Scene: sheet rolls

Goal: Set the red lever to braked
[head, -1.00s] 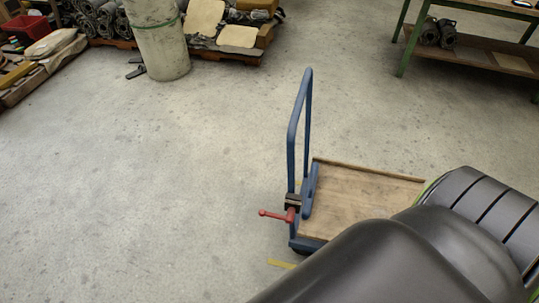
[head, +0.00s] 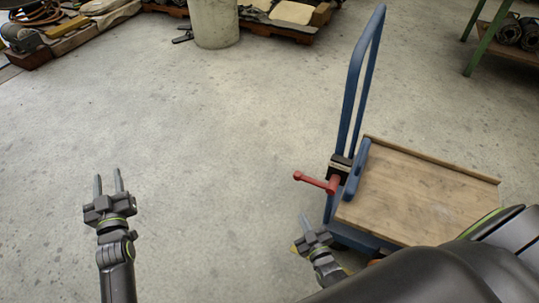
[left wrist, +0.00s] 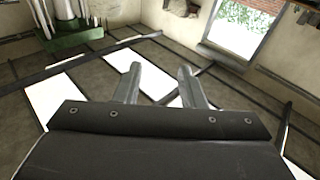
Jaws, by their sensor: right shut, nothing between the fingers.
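The red lever (head: 318,182) sticks out to the left from a black block (head: 341,167) at the foot of the blue cart handle (head: 352,95), and it ends in a small knob. My right gripper (head: 304,220) is shut and empty, below the lever and left of the cart, apart from the lever in the picture. My left gripper (head: 108,176) is open and empty over bare floor, far left of the cart. Its two parted fingers (left wrist: 160,72) also show in the left wrist view, with nothing between them.
The cart has a bare wooden deck (head: 420,195); my dark body covers its front corner. A pale drum (head: 216,22) and loaded pallets stand at the back. A green-legged table (head: 487,45) is at the back right. The floor left of the cart is clear.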

